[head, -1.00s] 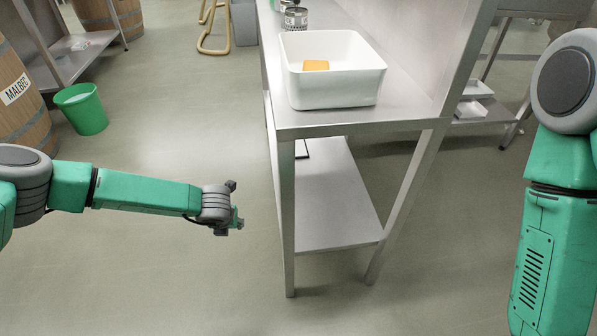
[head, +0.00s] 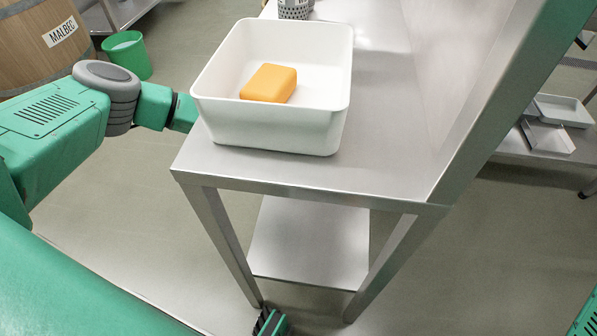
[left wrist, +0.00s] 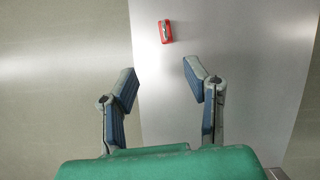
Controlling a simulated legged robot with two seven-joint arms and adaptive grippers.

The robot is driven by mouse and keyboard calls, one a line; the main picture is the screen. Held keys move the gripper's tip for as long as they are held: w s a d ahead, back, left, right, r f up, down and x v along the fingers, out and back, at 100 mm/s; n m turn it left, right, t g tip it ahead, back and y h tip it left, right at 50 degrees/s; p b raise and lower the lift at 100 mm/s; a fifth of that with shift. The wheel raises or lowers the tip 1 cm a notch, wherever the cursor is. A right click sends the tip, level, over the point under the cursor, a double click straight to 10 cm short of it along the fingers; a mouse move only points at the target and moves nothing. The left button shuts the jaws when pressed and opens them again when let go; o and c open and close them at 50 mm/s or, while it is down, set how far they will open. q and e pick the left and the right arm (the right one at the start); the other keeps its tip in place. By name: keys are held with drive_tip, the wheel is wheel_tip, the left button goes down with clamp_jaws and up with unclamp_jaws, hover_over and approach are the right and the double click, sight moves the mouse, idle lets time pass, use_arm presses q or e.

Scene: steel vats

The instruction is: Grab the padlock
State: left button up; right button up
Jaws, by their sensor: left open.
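A small red object with a grey part, which looks like the padlock (left wrist: 165,31), lies on a flat grey metal surface (left wrist: 235,45) in the left wrist view. I do not see it in the head view. My left gripper (left wrist: 163,80) is open and empty. Its two fingers point toward the red object, which lies beyond the fingertips, roughly in line with the gap between them. In the head view my left forearm passes behind the steel table and its gripper is hidden.
A steel table (head: 390,160) with a lower shelf (head: 310,245) stands close ahead. A white bin (head: 270,135) holding an orange block (head: 269,83) is on its top. A perforated metal cup (head: 296,9), a green bucket (head: 127,56) and a barrel (head: 40,50) are farther back.

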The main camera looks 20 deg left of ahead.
use_arm(q)
drive_tip(key=b+x, duration=0.1)
drive_tip(key=x, duration=0.1)
drive_tip(key=b+x, duration=0.1)
drive_tip(key=x, duration=0.2)
drive_tip(key=b+x, duration=0.2)
drive_tip(key=x, duration=0.1)
drive_tip(key=shift+w+d+f, duration=0.15)
drive_tip(key=shift+d+f, duration=0.05)
drive_tip(key=shift+d, duration=0.1)
drive_tip(key=b+x, duration=0.4)
drive_tip(key=x, duration=0.1)
drive_tip(key=shift+w, duration=0.4)
drive_tip(key=shift+r, duration=0.1)
clamp_jaws()
